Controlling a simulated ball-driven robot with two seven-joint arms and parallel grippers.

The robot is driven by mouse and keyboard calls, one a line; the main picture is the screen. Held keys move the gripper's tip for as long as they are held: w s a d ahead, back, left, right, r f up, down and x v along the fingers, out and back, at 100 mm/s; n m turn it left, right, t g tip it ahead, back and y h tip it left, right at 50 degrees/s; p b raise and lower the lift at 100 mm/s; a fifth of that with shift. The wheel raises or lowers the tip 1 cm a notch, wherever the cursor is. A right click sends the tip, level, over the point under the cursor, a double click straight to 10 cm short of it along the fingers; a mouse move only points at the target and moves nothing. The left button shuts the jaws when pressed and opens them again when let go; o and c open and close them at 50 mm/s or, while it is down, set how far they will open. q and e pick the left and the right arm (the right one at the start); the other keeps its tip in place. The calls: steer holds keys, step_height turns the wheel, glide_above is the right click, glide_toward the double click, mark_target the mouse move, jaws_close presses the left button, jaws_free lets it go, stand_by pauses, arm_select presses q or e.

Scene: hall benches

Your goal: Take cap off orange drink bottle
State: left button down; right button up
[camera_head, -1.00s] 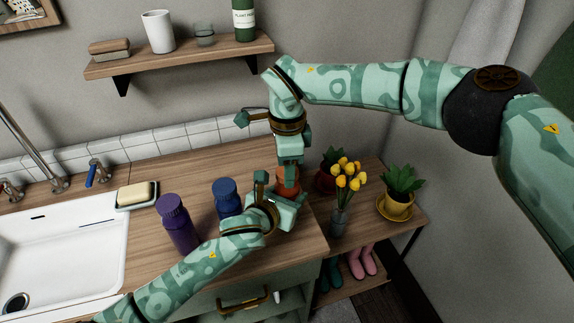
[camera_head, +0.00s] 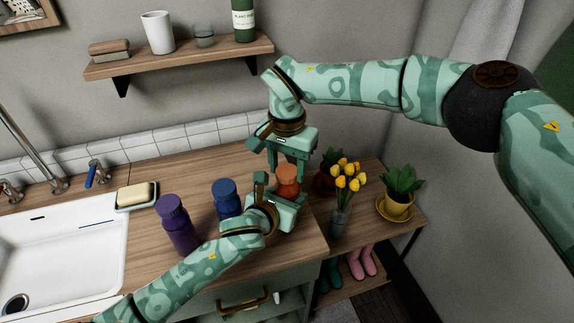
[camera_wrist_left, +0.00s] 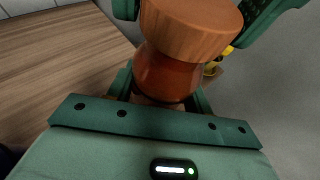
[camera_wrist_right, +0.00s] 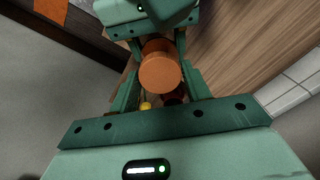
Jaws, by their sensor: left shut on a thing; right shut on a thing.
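The orange drink bottle (camera_head: 286,188) stands upright near the counter's right end, its lower part mostly hidden by my left gripper (camera_head: 282,193). My left gripper is shut on the bottle's body (camera_wrist_left: 165,78), below the cap. The orange cap (camera_head: 288,171) sits on top of the bottle; it shows large in the left wrist view (camera_wrist_left: 190,28) and from above in the right wrist view (camera_wrist_right: 160,72). My right gripper (camera_head: 290,168) points down from above and is shut on the cap, one finger on each side. I cannot tell whether the cap is loose.
A blue bottle (camera_head: 226,199) and a purple bottle (camera_head: 176,224) stand left of the orange one. The sink (camera_head: 70,250) and soap dish (camera_head: 137,201) are farther left. Yellow flowers (camera_head: 347,180) and a potted plant (camera_head: 397,204) stand close on the right.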

mark_target(287, 170)
steer(key=shift+r, duration=0.15)
steer(key=shift+r, duration=1)
steer(key=shift+r, duration=2)
arm_select(q)
steer(key=c, duration=0.5)
jaws_free()
